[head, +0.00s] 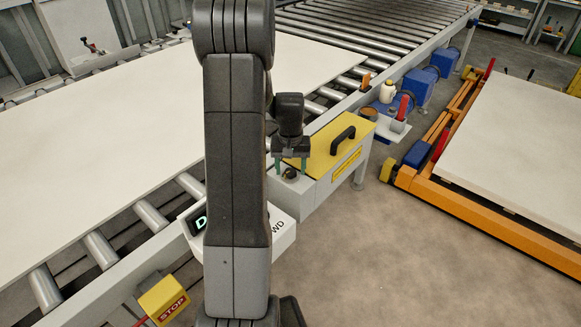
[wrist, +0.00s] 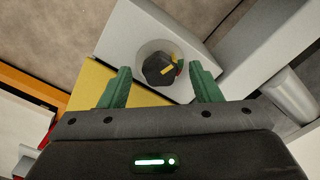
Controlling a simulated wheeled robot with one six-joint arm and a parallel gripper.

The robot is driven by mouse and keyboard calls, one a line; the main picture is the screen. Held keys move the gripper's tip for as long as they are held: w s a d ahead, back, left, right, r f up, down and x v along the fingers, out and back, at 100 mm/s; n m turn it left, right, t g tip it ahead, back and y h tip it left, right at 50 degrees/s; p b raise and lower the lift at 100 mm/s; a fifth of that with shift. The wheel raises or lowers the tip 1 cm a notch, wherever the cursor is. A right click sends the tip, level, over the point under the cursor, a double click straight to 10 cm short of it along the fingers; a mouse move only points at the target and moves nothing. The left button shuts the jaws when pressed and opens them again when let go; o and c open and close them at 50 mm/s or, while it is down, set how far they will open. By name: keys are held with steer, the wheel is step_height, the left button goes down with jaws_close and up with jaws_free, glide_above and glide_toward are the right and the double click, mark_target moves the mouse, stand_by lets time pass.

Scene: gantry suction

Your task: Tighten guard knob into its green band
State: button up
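The guard knob (wrist: 160,68) is a black knob with a yellow pointer mark, on a round grey seat. A small green patch and a red patch show at its right edge in the wrist view. In the head view the knob (head: 290,174) sits on the grey box at the left end of the yellow guard cover (head: 328,150). My gripper (wrist: 160,80) is open, with its green fingers apart on either side of the knob and clear space between. In the head view my gripper (head: 290,160) is above the knob. Whether the pointer lies in the green band is unclear.
The yellow cover has a black handle (head: 343,140). A roller conveyor with a large white board (head: 130,130) is at the left. A yellow STOP box (head: 164,299) is at the lower left. An orange lift table (head: 480,215) stands right. The floor between is clear.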

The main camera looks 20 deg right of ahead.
mark_target(291, 171)
step_height(291, 171, up, 14)
stand_by(0.6)
steer(key=shift+f, duration=0.15)
steer(key=f+n, duration=0.1)
steer(key=f, duration=0.3)
steer(key=f+n, duration=0.2)
steer(key=f, duration=0.3)
steer(key=f+n, duration=0.1)
steer(key=f, duration=0.4)
steer(key=shift+s, duration=0.2)
steer(key=c, duration=1)
